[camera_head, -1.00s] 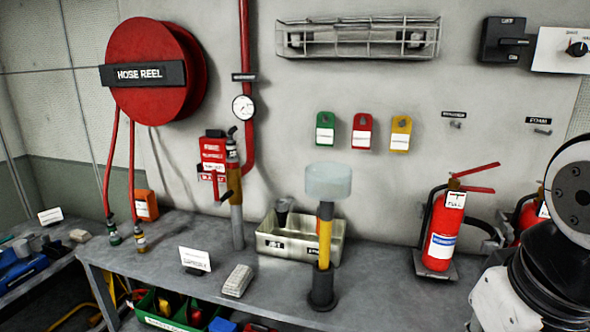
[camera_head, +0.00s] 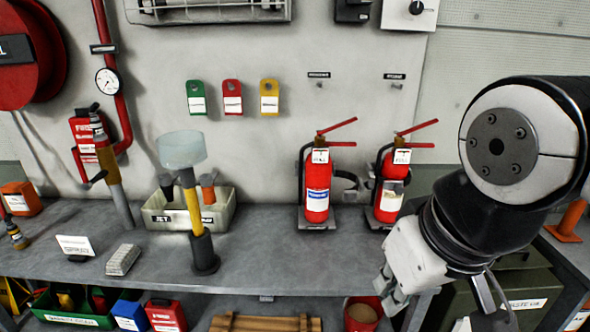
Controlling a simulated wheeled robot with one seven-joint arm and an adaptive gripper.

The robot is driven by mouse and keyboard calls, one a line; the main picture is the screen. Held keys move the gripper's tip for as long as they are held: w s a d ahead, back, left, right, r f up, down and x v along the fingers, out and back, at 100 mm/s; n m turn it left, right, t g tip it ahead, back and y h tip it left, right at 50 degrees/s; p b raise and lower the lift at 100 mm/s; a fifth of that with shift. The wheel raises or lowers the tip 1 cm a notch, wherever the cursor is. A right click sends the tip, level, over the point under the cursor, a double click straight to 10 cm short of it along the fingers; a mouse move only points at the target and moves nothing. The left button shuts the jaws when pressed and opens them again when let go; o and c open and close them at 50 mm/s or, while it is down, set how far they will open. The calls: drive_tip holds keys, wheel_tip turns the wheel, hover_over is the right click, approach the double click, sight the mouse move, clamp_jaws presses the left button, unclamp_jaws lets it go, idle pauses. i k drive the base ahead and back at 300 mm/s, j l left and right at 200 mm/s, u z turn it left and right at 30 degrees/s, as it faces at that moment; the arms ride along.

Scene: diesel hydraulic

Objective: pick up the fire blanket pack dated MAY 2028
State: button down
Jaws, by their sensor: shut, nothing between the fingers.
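I cannot make out a pack marked MAY 2028 in the head view. A red pack (camera_head: 166,314) and a blue pack (camera_head: 130,314) with white labels stand on the lower shelf, under the bench's front edge. Their print is too small to read, so I cannot tell whether either is a fire blanket pack. My gripper (camera_head: 391,302) hangs at the right, near the bench's right front corner. It is shut and empty, well to the right of those packs and above a red bucket.
Two red extinguishers (camera_head: 317,188) stand at the back of the bench (camera_head: 270,255). A red bucket (camera_head: 362,315) and wooden slats (camera_head: 266,322) are below. The bench's middle front is clear.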

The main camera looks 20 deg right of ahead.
sight(79, 124)
drive_tip(key=k+l, duration=0.1)
drive_tip(key=l, duration=0.45)
drive_tip(key=k+l, duration=0.1)
drive_tip(key=l, duration=0.45)
drive_tip(key=i+j+u, duration=0.15)
drive_tip(key=j+u, duration=0.35)
drive_tip(key=i+j+u, duration=0.25)
drive_tip(key=u, duration=0.2)
